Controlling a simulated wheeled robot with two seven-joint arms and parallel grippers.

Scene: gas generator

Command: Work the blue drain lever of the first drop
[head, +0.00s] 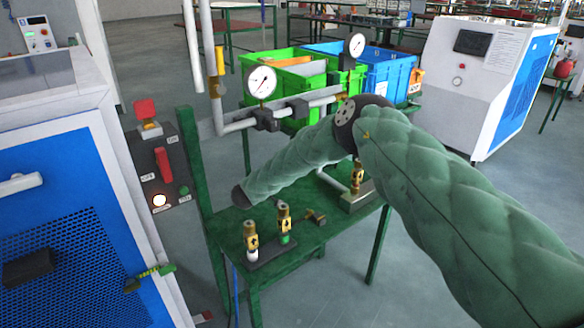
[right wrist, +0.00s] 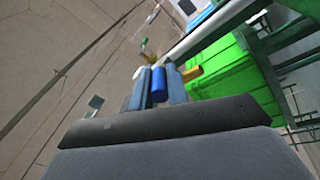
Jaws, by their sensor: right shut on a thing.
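In the right wrist view, the blue lever (right wrist: 159,84) shows as a short blue cylinder between the fingers of my right gripper (right wrist: 156,88). The gripper is shut on it. A brass-coloured part (right wrist: 191,73) is just right of the fingers. In the head view, my padded green right arm comes in from the right and bends back down to the left. Its dark end is over the green table, and I cannot make out the fingers or the blue lever there. My left gripper is in neither view.
The green table (head: 292,262) carries small brass valves (head: 283,222). Pipes with two gauges (head: 261,82) run behind it. Green crate (head: 283,62) and blue crate (head: 392,78) stand beyond. A blue-and-white cabinet (head: 60,215) closes the left side. Open floor lies right of the table.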

